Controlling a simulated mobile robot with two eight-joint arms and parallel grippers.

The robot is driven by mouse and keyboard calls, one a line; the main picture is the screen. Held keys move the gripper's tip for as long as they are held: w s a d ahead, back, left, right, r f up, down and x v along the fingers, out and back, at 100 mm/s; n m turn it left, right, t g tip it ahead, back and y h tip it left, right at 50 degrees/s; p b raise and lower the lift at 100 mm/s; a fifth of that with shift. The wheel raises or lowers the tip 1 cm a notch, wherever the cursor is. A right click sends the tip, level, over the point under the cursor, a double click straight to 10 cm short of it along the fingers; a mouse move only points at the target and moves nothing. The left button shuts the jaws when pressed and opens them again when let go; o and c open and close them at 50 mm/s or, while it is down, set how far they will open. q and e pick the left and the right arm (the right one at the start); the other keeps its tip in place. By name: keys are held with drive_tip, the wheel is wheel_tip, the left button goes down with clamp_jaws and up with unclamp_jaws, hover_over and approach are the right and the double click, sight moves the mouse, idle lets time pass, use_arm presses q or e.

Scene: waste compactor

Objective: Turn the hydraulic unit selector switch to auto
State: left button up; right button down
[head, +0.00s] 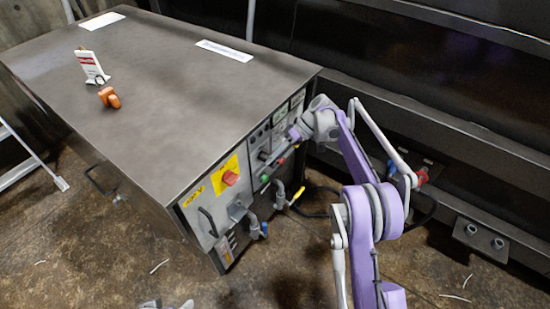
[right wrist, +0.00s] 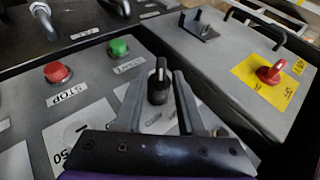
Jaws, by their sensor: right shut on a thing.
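The hydraulic unit is a grey metal cabinet (head: 150,90) with a control panel on its front side. In the right wrist view the black selector switch (right wrist: 158,85) stands on the panel between the fingers of my right gripper (right wrist: 158,98), its white pointer mark roughly upright in the picture. My right gripper (head: 280,153) is shut on this knob at the panel in the head view. A small piece that may be my left gripper (head: 166,304) shows at the bottom edge.
A red stop button (right wrist: 58,72) and a green button (right wrist: 118,47) sit left of the switch. A red rotary switch on a yellow plate (right wrist: 270,73) is to the right. An orange padlock (head: 109,97) and a white tag (head: 91,65) are on the cabinet top.

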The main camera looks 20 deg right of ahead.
drive_tip(key=shift+f+g+y, duration=0.1)
drive_tip(key=shift+g+y, duration=0.2)
drive_tip(key=shift+y, duration=0.2)
drive_tip(key=c, duration=0.9)
unclamp_jaws()
drive_tip(key=shift+o, duration=0.2)
drive_tip(key=shift+d, duration=0.1)
drive_tip(key=p+v, duration=1)
drive_tip(key=p, duration=0.3)
drive_tip(key=shift+d+r, duration=0.25)
